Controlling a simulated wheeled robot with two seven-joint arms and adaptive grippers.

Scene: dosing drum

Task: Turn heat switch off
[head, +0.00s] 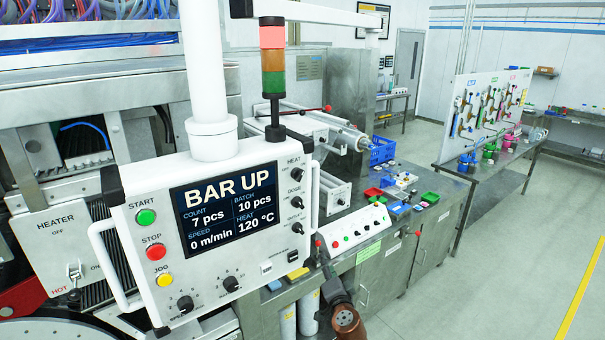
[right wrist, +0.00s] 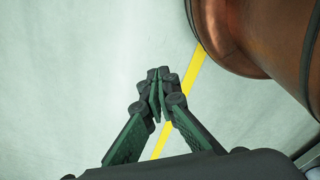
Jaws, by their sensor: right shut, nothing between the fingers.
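My right gripper (right wrist: 156,92) is shut and empty in the right wrist view, above bare floor.
A steel bench (head: 440,215) stands behind. The floor at right (head: 520,250) is clear.

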